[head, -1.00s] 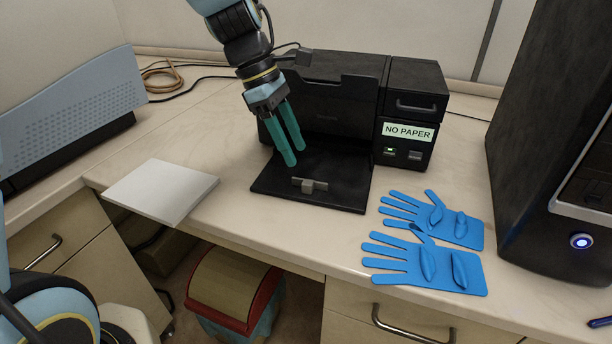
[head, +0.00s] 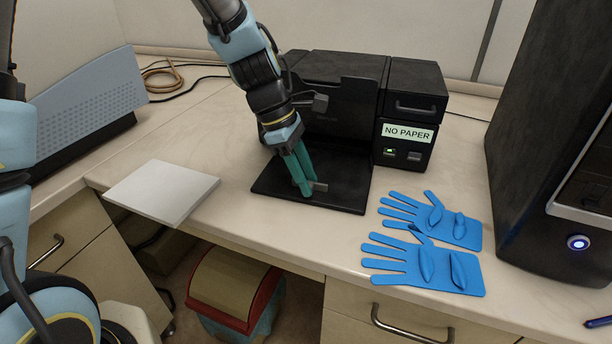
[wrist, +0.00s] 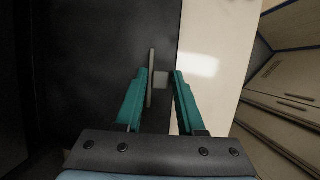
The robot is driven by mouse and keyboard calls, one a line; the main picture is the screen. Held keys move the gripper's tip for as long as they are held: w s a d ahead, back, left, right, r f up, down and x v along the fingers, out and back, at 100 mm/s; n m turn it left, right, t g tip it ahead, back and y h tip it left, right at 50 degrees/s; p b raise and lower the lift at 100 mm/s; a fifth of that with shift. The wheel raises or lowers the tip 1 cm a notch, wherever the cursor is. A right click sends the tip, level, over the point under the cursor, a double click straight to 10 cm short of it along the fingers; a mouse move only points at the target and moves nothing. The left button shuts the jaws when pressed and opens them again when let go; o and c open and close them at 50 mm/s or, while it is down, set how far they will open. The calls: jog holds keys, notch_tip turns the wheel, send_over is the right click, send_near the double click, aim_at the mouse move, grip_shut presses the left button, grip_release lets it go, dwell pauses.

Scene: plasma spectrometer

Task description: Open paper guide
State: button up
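The black printer (head: 335,85) stands at the back of the desk with its flat tray (head: 345,190) folded out in front. The paper guide (head: 320,186) is a small grey bar with a block on it, lying on the tray; my fingers partly hide it in the head view. In the wrist view the guide (wrist: 161,79) lies between my fingertips. My gripper (head: 304,191) points down at the tray with its teal fingers apart. The left fingertip is close to the bar, and a small gap shows between the block and the right finger; whether either touches is unclear.
A white paper stack (head: 162,190) lies left of the tray. Blue gloves (head: 425,262) lie to the right at the desk's front edge. A black computer tower (head: 545,130) stands at the far right. A "NO PAPER" label (head: 408,132) is on the printer.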

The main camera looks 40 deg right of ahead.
grip_shut()
jog(key=shift+a, duration=0.1)
dwell(1.0)
